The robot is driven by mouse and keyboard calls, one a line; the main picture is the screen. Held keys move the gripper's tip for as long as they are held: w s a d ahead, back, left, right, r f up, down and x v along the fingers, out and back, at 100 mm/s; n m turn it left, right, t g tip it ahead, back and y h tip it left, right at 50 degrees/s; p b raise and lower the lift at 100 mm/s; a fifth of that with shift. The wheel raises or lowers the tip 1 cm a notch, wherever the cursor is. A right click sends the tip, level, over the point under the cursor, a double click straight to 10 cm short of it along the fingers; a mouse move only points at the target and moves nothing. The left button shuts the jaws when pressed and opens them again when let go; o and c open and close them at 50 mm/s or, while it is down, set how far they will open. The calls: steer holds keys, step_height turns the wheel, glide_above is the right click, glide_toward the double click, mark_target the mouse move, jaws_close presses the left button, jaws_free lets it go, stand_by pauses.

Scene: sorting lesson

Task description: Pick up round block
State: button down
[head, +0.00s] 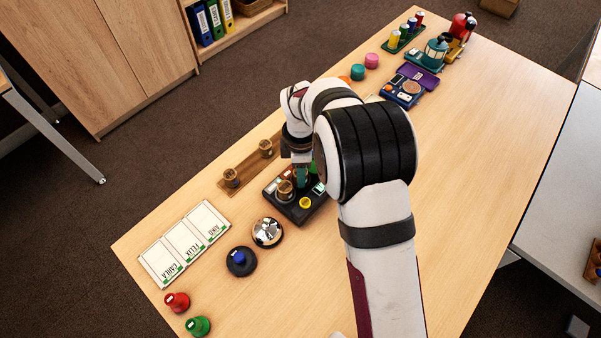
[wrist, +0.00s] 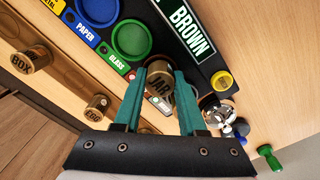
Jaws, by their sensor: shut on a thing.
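The round block marked JAR (wrist: 160,78) is a short brown-gold cylinder. In the wrist view it sits between the teal fingertips of my gripper (wrist: 157,84), which is shut on it. In the head view the block (head: 285,191) shows beside my gripper (head: 301,175), over the dark sorting panel (head: 307,213). I cannot tell whether it touches the panel. Two similar round blocks, marked BOX (wrist: 29,60) and EGG (wrist: 97,107), stand on a wooden strip (head: 246,164) left of the panel.
The panel has a blue PAPER dish (wrist: 98,10), a green GLASS dish (wrist: 131,38) and a yellow button (head: 305,203). A silver bell (head: 267,232), a black disc with blue knob (head: 241,261), name cards (head: 184,243) and red (head: 177,302) and green (head: 198,326) pegs stand nearby. The table's right side is clear.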

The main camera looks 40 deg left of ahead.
step_height(320, 180, up, 4)
steer(key=shift+r, duration=0.2)
steer(key=w+d+r, duration=0.4)
steer(key=d+r, duration=0.2)
steer(key=d, duration=0.4)
steer(key=shift+w+d+r, duration=0.3)
steer(key=shift+w+d, duration=0.05)
steer(key=shift+d, duration=0.05)
steer(key=a+f, duration=0.5)
steer(key=a, duration=0.2)
steer(key=a+f, duration=0.3)
steer(key=shift+w+a+f, duration=0.25)
steer(key=shift+a+f, duration=0.05)
steer(key=shift+a, duration=0.1)
steer(key=shift+f, duration=0.65)
steer(key=shift+f, duration=0.6)
